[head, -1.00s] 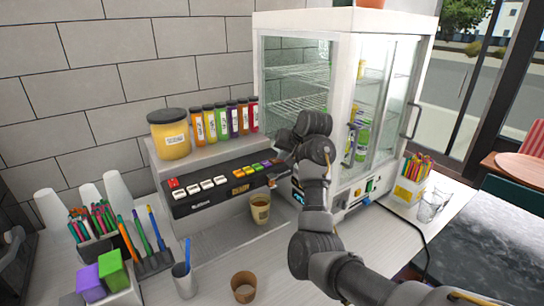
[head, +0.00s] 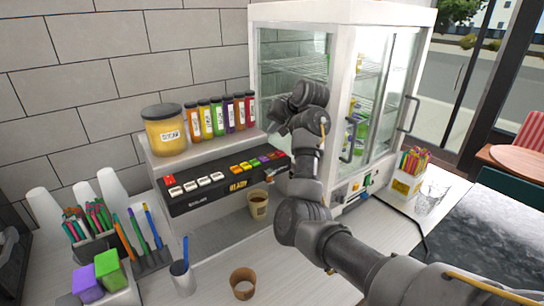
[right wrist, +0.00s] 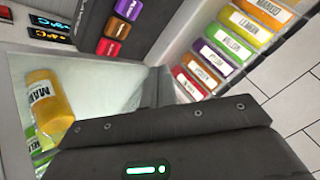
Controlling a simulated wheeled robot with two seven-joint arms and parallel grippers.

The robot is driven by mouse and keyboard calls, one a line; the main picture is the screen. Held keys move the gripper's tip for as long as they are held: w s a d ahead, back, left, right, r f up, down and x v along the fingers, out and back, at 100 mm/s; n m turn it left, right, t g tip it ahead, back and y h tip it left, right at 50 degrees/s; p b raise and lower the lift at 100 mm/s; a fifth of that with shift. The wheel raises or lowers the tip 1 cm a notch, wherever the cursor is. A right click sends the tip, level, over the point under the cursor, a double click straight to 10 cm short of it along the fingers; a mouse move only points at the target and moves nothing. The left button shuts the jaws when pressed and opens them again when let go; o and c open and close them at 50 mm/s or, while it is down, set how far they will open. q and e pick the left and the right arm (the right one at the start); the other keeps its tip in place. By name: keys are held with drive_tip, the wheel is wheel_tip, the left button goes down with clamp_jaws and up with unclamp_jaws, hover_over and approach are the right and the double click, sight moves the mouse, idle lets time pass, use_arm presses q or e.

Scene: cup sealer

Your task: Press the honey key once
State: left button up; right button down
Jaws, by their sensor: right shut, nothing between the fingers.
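A black key panel (head: 185,205) on the sealer machine carries red, white and coloured keys. The coloured keys (head: 246,167) run along its right part. I cannot read which key is honey. In the right wrist view, purple and red keys (right wrist: 122,30) show near the top, their labels blurred. My left gripper is not in view.
A large yellow jar (head: 164,133) and several small jars (head: 218,118) stand on the shelf behind the panel. A glass cabinet (head: 345,20) stands close right of my arm. A cup (head: 257,202) stands below the panel. The front counter holds another brown cup (head: 243,284).

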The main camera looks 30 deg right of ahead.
sight(274, 157)
drive_tip(key=shift+f+b, duration=0.5)
drive_tip(key=shift+f, duration=2.85)
drive_tip(key=shift+f, duration=0.1)
drive_tip(key=shift+f, duration=0.3)
drive_tip(key=shift+f, duration=0.5)
drive_tip(key=shift+r, duration=0.1)
drive_tip(key=shift+r+p, duration=0.5)
drive_tip(key=shift+r, duration=0.25)
drive_tip(key=shift+r, duration=0.15)
drive_tip(key=shift+r, duration=2.4)
